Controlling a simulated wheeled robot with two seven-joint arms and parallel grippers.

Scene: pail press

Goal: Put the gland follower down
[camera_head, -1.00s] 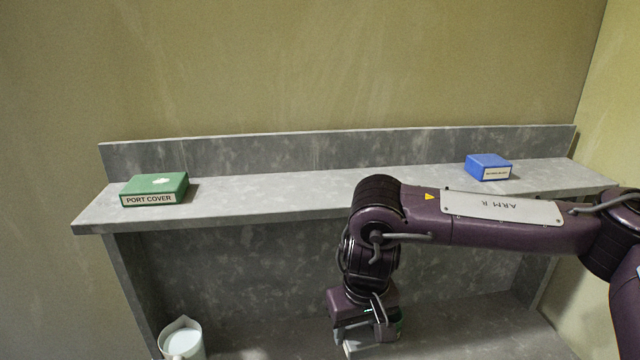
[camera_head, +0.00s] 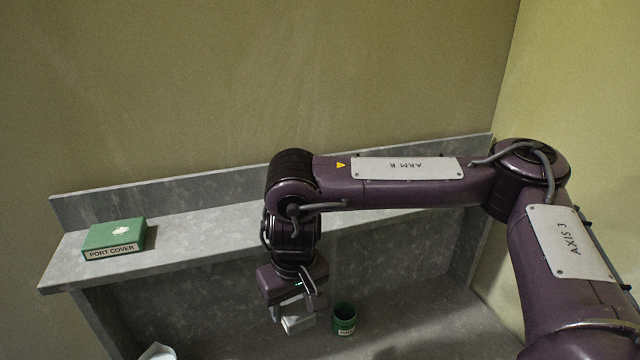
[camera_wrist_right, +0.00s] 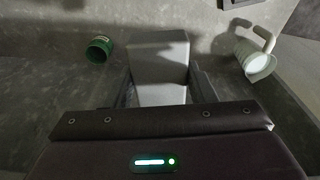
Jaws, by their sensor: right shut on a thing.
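My right gripper (camera_head: 294,310) is low, in front of the recess under the grey shelf. It is shut on a pale grey block, which I take to be the gland follower (camera_head: 299,325). In the right wrist view the block (camera_wrist_right: 158,62) sits between the two fingers, its plain faces toward the camera. I cannot tell whether its underside touches the surface below. My left gripper is not in view.
A green cup (camera_head: 344,319) stands just right of the gripper. A green PORT COVER box (camera_head: 114,238) sits on the shelf (camera_head: 190,234).

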